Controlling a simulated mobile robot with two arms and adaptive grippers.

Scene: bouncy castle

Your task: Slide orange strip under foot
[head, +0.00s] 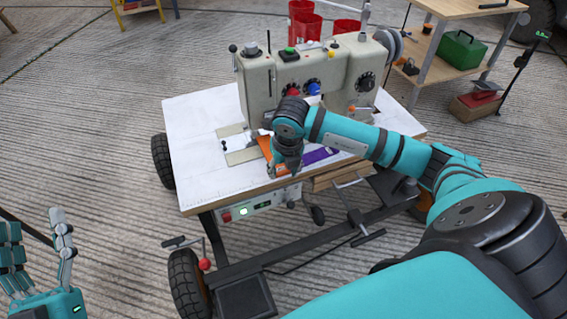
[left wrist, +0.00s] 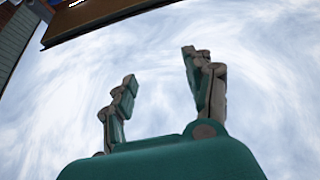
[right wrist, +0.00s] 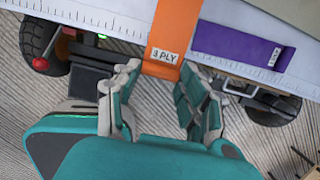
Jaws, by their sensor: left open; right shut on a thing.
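The orange strip (head: 265,148) lies on the white sewing table, its far part towards the machine. In the right wrist view the orange strip (right wrist: 178,30) carries a "3 PLY" label, and its near end hangs past the table edge between my fingers. My right gripper (head: 287,170), also in the right wrist view (right wrist: 157,88), is shut on that end. The sewing machine (head: 300,85) stands behind; its foot is hidden by my right wrist in the head view. My left gripper (head: 38,235) is open and empty, off the table at lower left; it also shows in the left wrist view (left wrist: 160,85).
A purple strip (right wrist: 235,47) lies on the table to the right of the orange one. The white tabletop (head: 195,125) is clear at its left. Red containers (head: 303,22) stand behind the machine. A shelf with a green toolbox (head: 460,50) is at back right.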

